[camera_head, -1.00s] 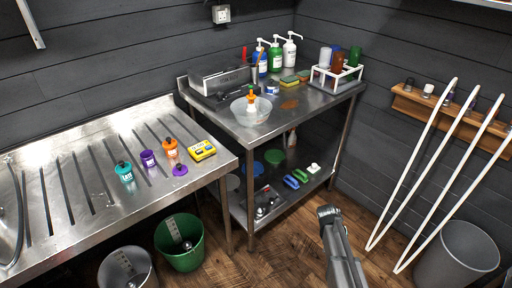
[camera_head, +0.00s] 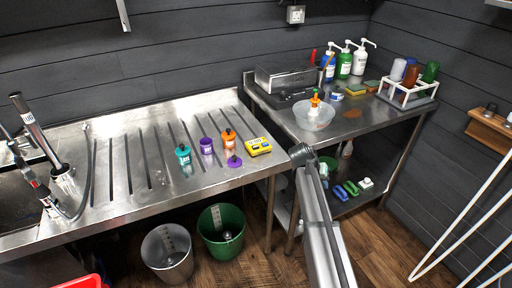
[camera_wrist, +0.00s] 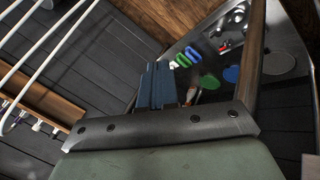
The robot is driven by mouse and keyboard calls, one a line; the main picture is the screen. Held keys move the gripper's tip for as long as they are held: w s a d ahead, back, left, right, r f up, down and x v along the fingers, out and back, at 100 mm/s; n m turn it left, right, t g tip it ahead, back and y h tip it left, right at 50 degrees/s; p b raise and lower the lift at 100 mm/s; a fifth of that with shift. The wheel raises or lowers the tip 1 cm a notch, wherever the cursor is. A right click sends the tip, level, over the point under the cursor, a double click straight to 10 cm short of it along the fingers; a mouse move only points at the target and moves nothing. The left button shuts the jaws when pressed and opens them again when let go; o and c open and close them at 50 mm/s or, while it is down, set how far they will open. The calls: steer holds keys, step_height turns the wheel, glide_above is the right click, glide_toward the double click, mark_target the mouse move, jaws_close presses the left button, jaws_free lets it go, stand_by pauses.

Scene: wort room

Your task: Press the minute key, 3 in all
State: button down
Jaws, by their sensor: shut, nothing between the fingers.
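A yellow timer-like device (camera_head: 258,146) with a dark display and small keys lies on the ribbed steel drainboard (camera_head: 125,165), near its right end. Its single keys are too small to tell apart. My gripper (camera_head: 301,153) is just right of the device in the head view, apart from it, in front of the steel table. In the wrist view my gripper (camera_wrist: 157,85) shows its dark fingers together with nothing between them. The yellow device is not in the wrist view.
Teal (camera_head: 184,154), purple (camera_head: 206,146) and orange (camera_head: 228,139) bottles stand left of the device, with a purple cap-like piece (camera_head: 234,161) close by. A steel table (camera_head: 345,122) with a clear bowl (camera_head: 314,117) stands right. Grey (camera_head: 167,254) and green (camera_head: 221,231) buckets stand below.

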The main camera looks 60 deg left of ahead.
steer(key=shift+n+t+y, duration=0.4)
steer(key=shift+t+y, duration=0.3)
steer(key=shift+y, duration=0.2)
steer(key=s+a+r, duration=0.3)
steer(key=a+r, duration=0.1)
steer(key=s+a+r, duration=0.3)
steer(key=a+r, duration=0.1)
steer(key=s+a+r, duration=0.4)
steer(key=a, duration=0.1)
steer(key=shift+s+r, duration=0.1)
steer(key=shift+r, duration=0.1)
step_height(320, 180, up, 10)
steer(key=r+n+t+y, duration=0.1)
steer(key=y, duration=0.1)
glide_above(253, 147)
steer(key=shift+f, duration=0.25)
steer(key=shift+f, duration=0.1)
steer(key=shift+f, duration=4.3)
steer(key=shift+f, duration=0.2)
steer(key=shift+f, duration=0.25)
